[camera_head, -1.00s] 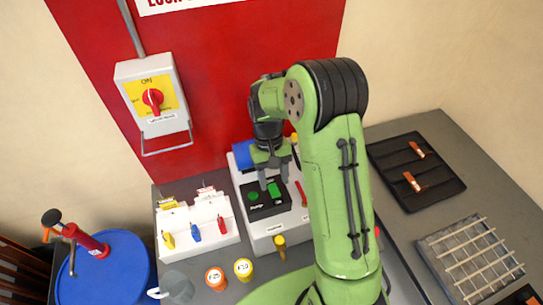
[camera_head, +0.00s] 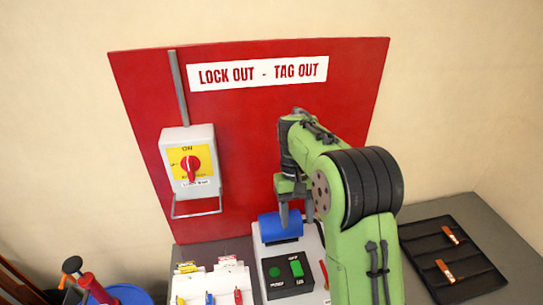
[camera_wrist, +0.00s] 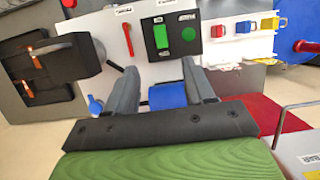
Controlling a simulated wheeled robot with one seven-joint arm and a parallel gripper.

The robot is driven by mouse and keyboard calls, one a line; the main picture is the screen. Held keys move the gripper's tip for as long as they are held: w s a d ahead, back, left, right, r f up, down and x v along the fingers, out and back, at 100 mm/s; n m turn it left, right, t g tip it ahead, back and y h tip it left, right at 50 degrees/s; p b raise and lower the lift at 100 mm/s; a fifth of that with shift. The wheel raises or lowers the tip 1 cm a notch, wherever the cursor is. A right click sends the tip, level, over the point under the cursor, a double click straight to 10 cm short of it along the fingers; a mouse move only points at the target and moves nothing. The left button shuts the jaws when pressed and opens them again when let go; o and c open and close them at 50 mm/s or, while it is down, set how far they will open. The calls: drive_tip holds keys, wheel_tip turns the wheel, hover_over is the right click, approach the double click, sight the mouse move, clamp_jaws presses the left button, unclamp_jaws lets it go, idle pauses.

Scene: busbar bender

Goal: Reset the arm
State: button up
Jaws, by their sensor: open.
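My gripper (camera_head: 296,216) is open, with its fingers pointing down in the head view, in front of the red board and by the blue cylinder (camera_head: 281,226) on top of the bender. In the wrist view the two fingers of my gripper (camera_wrist: 168,82) are spread apart, with the blue cylinder (camera_wrist: 167,96) seen between them. I cannot tell whether the fingers touch it. The bender's black control panel (camera_head: 290,272) has a green round button and a green switch. My green arm hides the bender's right side in the head view.
A red lock-out board (camera_head: 250,130) stands behind the bench. It carries a grey switch box (camera_head: 190,165) with a red knob at ON. A white rack (camera_head: 215,284) with coloured items is left of the bender. A black tray (camera_head: 447,258) with copper pieces lies at the right.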

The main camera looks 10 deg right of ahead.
drive_tip(key=s+r+t+b, duration=0.35)
drive_tip(key=s+r, duration=0.25)
drive_tip(key=s, duration=0.4)
drive_tip(key=s+f+t+b, duration=0.2)
drive_tip(key=s+t, duration=0.3)
drive_tip(key=s, duration=0.7)
drive_tip(key=shift+s+f, duration=0.15)
drive_tip(key=shift+f, duration=0.55)
drive_tip(key=shift+s+t, duration=0.1)
drive_tip(key=shift+t, duration=0.15)
